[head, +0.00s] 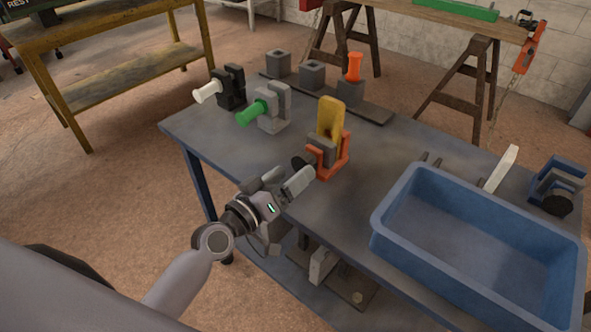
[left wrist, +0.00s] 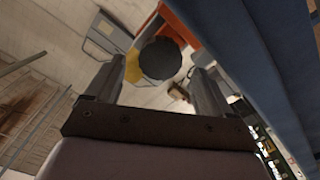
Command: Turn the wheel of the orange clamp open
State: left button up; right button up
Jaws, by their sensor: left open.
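The orange clamp (head: 343,166) stands on the blue-grey bench near its front edge, with a grey block (head: 321,150) and an upright yellow piece (head: 331,116) in it. Its dark round wheel (head: 302,164) faces the front left. My left gripper (head: 287,181) is open just in front of the wheel, fingers pointing toward it. In the left wrist view the wheel (left wrist: 160,58) appears face-on between the two fingertips, with a gap on each side. I cannot tell whether the fingers reach around it. The orange frame (left wrist: 182,24) shows behind it. My right gripper is not in view.
A blue bin (head: 385,215) fills the bench's right part, with a blue clamp (head: 557,185) beyond it. Holders with a green handle (head: 252,113) and a white handle (head: 207,91) stand behind left. An orange-handled peg (head: 354,67) stands on a rack at the back.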

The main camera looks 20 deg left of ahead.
pick_arm(q)
jog(key=v, duration=0.4)
jog(key=shift+s, duration=0.15)
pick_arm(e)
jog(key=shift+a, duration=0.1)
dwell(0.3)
